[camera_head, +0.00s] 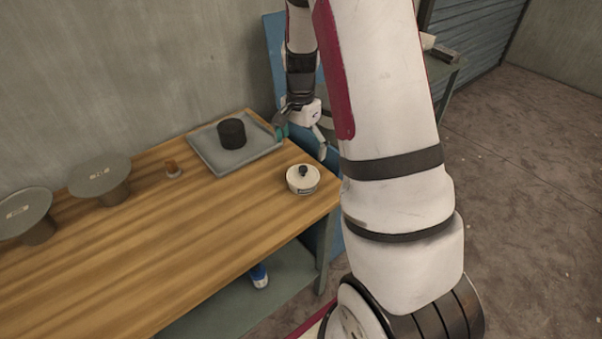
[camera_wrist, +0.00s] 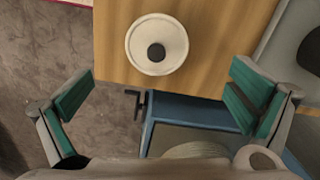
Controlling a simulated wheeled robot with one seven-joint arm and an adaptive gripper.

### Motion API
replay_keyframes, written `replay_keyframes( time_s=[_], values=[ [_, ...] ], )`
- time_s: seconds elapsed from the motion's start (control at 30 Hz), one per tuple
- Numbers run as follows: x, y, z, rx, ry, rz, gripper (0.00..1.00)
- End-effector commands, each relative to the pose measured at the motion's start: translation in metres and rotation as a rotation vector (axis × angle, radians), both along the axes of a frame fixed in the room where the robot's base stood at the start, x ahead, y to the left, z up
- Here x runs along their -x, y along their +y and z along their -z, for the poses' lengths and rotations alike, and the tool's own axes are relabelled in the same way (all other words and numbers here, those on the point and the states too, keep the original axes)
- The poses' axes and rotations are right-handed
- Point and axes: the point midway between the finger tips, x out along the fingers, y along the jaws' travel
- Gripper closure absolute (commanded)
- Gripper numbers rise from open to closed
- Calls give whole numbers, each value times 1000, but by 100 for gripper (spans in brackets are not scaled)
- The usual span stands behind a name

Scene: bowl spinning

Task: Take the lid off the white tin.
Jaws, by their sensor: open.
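The white tin (camera_head: 302,184) stands upright near the right end of the wooden table. Its lid (camera_wrist: 146,36) is on it, with a black round knob (camera_wrist: 156,52) in the middle. My gripper (camera_head: 301,142) is open and empty, above and behind the tin in the head view. In the wrist view its green-padded fingers (camera_wrist: 158,98) are spread wide at left and right, with the tin ahead of them near the top. The fingers touch nothing that I can see. The tin's side is mostly hidden from above in the wrist view.
A blue structure (camera_wrist: 190,110) lies beyond the table edge. The table's front middle is clear.

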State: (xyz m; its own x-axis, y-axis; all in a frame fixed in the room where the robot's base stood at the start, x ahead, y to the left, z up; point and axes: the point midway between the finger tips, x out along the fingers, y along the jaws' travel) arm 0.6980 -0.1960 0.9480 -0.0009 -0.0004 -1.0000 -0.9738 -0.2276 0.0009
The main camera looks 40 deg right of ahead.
Motion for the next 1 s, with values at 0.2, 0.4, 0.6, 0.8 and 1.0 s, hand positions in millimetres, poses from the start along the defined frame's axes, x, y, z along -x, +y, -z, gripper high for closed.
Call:
replay_keyframes(
  time_s=[0.2, 0.4, 0.6, 0.8, 1.0],
  values=[
    [1, 0, 29, -2, 1, 1, 0],
    [2, 0, 42, -1, 2, 0, 0],
    [6, -1, 71, -2, 4, -1, 0],
    [4, -1, 86, -1, -1, -1, 0],
    [4, -1, 86, 0, -1, -1, 0]
  ],
)
